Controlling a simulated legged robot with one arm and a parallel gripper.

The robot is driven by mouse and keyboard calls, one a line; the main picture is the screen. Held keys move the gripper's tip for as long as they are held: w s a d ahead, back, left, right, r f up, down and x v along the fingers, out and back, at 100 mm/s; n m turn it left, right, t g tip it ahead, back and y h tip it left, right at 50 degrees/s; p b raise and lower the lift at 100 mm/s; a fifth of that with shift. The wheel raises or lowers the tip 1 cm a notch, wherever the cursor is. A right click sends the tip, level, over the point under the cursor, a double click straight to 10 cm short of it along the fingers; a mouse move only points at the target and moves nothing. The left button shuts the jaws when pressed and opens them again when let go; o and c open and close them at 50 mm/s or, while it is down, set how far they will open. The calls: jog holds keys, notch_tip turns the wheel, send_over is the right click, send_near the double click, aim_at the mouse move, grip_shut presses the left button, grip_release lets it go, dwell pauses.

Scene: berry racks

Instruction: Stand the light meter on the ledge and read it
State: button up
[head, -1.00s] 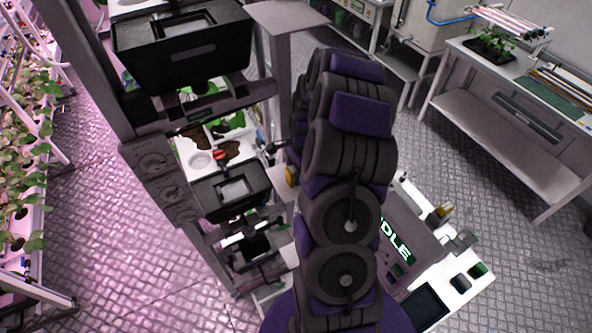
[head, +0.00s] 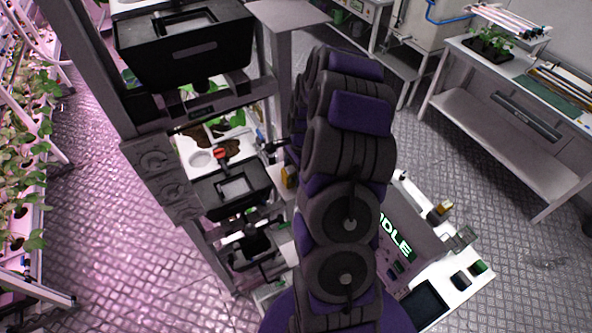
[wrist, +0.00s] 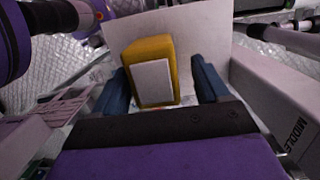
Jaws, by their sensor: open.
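The light meter (wrist: 148,52), a yellow block with a blank pale face, is in the middle of the wrist view. It looks upright, tilted slightly in the picture. My gripper (wrist: 162,72) is open, with one blue finger on each side of the meter. The right finger is clearly apart from it; the left is very near, and I cannot tell if it touches. A pale flat surface (wrist: 205,42) lies behind the meter, perhaps the ledge. The meter's base is hidden by my gripper. In the head view, a small yellow piece (head: 289,176) beside the rack may be the meter.
A grey beam (wrist: 285,112) with a "MIDDLE" label runs close on the right in the wrist view. The rack (head: 150,150) holds black bins (head: 185,50). Plants (head: 25,170) line the left. A workbench (head: 510,150) stands at right, with open floor before it.

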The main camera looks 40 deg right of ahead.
jog(key=shift+a+r, duration=0.1)
jog(key=shift+r, duration=0.3)
jog(key=r, duration=0.4)
jog(key=d+r+b, duration=0.1)
jog(key=r, duration=0.1)
jog(key=shift+s, duration=0.15)
jog(key=shift+d+r, duration=0.25)
jog(key=shift+r, duration=0.05)
jog(key=shift+a, duration=0.3)
jog(key=s+a+n+g+b, duration=0.1)
jog(key=s+a+n+b, duration=0.45)
jog(key=a, duration=0.55)
jog(key=s+a+n+b, duration=0.4)
jog(key=a+n+b, duration=0.15)
jog(key=a, duration=0.45)
jog(key=s+a+f+n+h+b, duration=0.1)
jog(key=s+a+f+n+b, duration=0.1)
jog(key=s, duration=0.6)
jog(key=s+a+f+n+g+b, duration=0.1)
jog(key=s+a+f+n+b, duration=0.2)
jog(key=s+a+n+b, duration=0.2)
jog(key=s+n, duration=0.2)
jog(key=s, duration=0.2)
jog(key=shift+f+n+h+b, duration=0.2)
jog(key=shift+n+h+b, duration=0.2)
